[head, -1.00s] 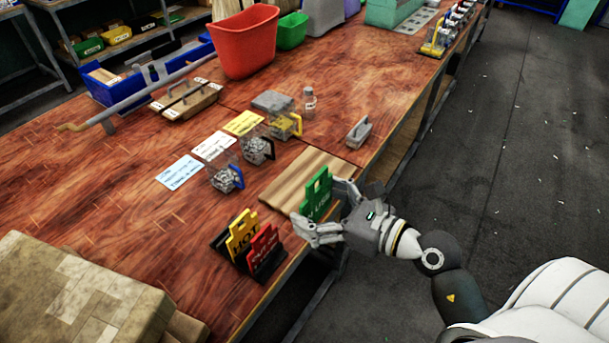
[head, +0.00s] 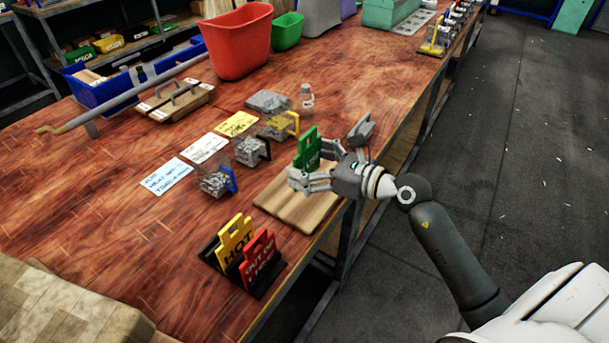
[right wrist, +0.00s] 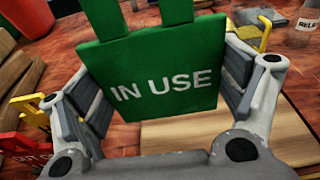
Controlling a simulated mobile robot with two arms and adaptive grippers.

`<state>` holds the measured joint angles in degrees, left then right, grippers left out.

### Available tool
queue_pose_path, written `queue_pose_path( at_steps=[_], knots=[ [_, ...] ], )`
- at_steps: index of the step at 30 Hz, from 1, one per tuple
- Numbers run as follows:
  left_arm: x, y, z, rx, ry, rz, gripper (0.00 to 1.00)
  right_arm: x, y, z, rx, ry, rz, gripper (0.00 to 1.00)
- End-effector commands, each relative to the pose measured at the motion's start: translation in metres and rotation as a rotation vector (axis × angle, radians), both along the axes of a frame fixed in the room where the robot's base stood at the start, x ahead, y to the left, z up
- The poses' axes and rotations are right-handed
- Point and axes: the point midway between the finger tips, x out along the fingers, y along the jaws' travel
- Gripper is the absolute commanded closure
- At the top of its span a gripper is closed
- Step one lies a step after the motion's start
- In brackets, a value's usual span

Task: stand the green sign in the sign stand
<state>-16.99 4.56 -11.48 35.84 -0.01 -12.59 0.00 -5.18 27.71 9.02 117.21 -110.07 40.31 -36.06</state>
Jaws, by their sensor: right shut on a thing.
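The green sign (head: 307,148) is held by my right gripper (head: 311,172), above the wooden board. In the right wrist view the sign (right wrist: 165,75) reads "IN USE" and sits between the two finger pads, its handle part pointing up. The sign stand (head: 262,290) is black and rests near the table's front edge. It holds a yellow "HOT" sign (head: 236,240) and a red sign (head: 262,260), both upright. In the right wrist view the red sign (right wrist: 22,150) shows at the lower left. My left gripper is not in view.
A bare wooden board (head: 290,210) lies under my right gripper. Several clear boxes with coloured handles and paper cards stand behind it, including a blue-handled one (head: 216,184). A stone-patterned block (head: 60,310) is at the lower left. Table between block and stand is clear.

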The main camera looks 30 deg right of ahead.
Motion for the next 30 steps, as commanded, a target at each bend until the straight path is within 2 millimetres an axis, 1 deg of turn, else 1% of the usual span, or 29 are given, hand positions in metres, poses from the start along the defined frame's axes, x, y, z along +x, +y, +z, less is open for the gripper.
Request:
queue_pose_path(
  at_steps=[1, 3, 6, 10, 16, 21, 23, 30],
  knots=[
    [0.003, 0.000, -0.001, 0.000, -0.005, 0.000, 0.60, 0.010, -0.003, -0.007, 0.003, 0.000, -0.002, 0.36],
    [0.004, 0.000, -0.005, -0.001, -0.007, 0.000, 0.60, 0.020, -0.005, -0.021, 0.002, 0.001, -0.002, 0.36],
    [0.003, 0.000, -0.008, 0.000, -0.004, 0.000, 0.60, 0.032, -0.009, -0.037, 0.004, 0.000, -0.003, 0.36],
    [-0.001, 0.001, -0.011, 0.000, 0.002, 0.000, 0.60, 0.043, -0.012, -0.050, 0.002, -0.001, -0.002, 0.36],
    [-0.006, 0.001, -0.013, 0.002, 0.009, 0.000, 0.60, 0.051, -0.014, -0.061, 0.001, 0.000, -0.001, 0.36],
    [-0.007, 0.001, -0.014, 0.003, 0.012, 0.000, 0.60, 0.053, -0.014, -0.084, 0.005, 0.002, -0.002, 0.36],
    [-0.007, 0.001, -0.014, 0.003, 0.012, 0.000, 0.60, 0.053, -0.014, -0.089, 0.004, 0.000, -0.002, 0.36],
    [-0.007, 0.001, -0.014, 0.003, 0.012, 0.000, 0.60, 0.052, -0.015, -0.092, -0.001, -0.002, -0.001, 0.36]
  ],
)
